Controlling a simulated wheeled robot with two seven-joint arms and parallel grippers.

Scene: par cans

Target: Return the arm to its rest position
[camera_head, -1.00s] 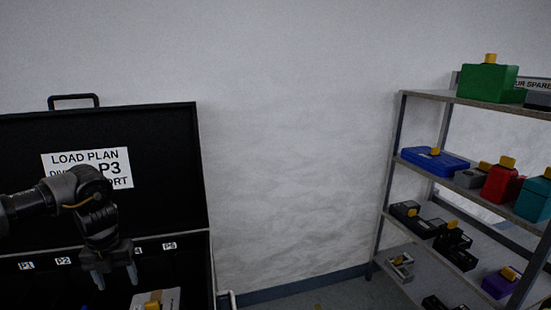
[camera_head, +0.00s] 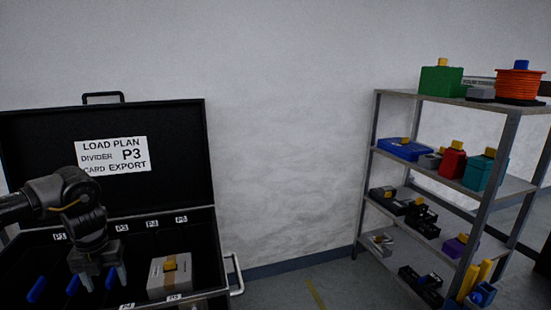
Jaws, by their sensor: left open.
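My left gripper (camera_head: 100,279) is at the lower left, pointing down over the open black case (camera_head: 205,250). Its two fingers are apart, with nothing seen between them. It is left of a light grey box (camera_head: 158,283) with a yellow top piece, which sits in the case's right part, apart from the fingers. My left arm (camera_head: 45,195) comes in from the left edge, in front of the case's lid. My right gripper does not show.
The raised lid (camera_head: 180,150) bears a "LOAD PLAN" sheet (camera_head: 112,155) reading P3. Blue dividers (camera_head: 37,290) stand in the case. A metal shelf rack (camera_head: 440,180) with several coloured boxes stands at the right. Floor (camera_head: 300,287) shows clear between case and rack.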

